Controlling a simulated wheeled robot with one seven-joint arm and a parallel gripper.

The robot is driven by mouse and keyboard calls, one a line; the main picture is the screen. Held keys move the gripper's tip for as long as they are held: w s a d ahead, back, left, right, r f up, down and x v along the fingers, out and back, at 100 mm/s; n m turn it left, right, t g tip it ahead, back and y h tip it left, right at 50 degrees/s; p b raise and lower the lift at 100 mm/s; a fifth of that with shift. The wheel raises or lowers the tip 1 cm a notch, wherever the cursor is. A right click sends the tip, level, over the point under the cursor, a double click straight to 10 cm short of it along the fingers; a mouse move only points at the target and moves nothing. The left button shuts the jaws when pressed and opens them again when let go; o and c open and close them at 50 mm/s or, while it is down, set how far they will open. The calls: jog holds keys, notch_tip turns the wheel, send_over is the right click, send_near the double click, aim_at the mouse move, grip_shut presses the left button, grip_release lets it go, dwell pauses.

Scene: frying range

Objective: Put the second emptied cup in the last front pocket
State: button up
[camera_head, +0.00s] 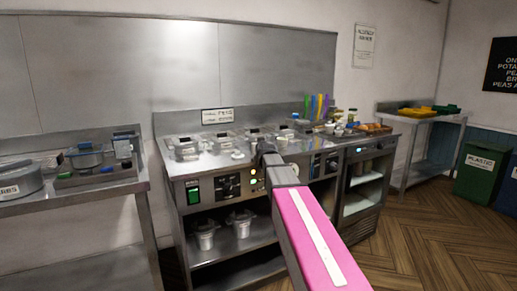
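My arm reaches from the bottom of the picture to the front of the steel frying range (300,155). My gripper (262,148) is at its dark far end, over the range top. The fingers are too small and partly hidden by the arm, so I cannot tell whether they are open or hold anything. A small white round item (237,155), possibly a cup, sits on the range top just left of my gripper. Several small pots or cups (345,127) stand at the right end of the range top. I cannot make out which holder has the front pockets.
Several lidded pans (186,150) line the range top. Two metal pots (206,236) (242,223) stand on the shelf below. A side table (90,186) at left holds a tray, a basket and a round tin (20,180). A green bin (482,168) stands at right.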

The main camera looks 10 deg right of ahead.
jog(key=shift+w+f, duration=0.1)
jog(key=shift+f, duration=0.2)
jog(key=shift+f, duration=0.1)
jog(key=o, duration=0.8)
jog(key=shift+c, duration=0.2)
